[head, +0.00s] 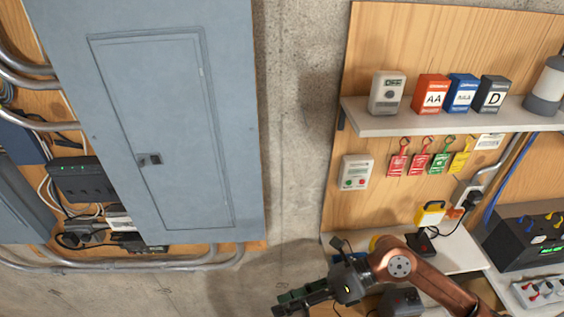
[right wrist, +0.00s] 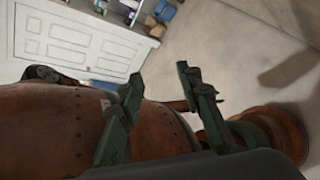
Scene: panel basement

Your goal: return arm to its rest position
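My right arm (head: 435,280) is copper-coloured and comes in from the bottom right of the head view. Its right gripper (head: 297,298) is at the bottom middle, in front of the concrete wall, pointing left. In the right wrist view the two green fingers of the right gripper (right wrist: 160,80) stand wide apart with nothing between them. Copper parts of my own body show behind the fingers there. My left arm and left gripper do not show in either view.
A grey electrical panel (head: 150,150) with its door closed hangs at left. At right, an upper shelf (head: 420,121) holds several boxes, with tags below it. A lower shelf (head: 455,252) lies close behind my right arm. A black device (head: 525,245) stands at far right.

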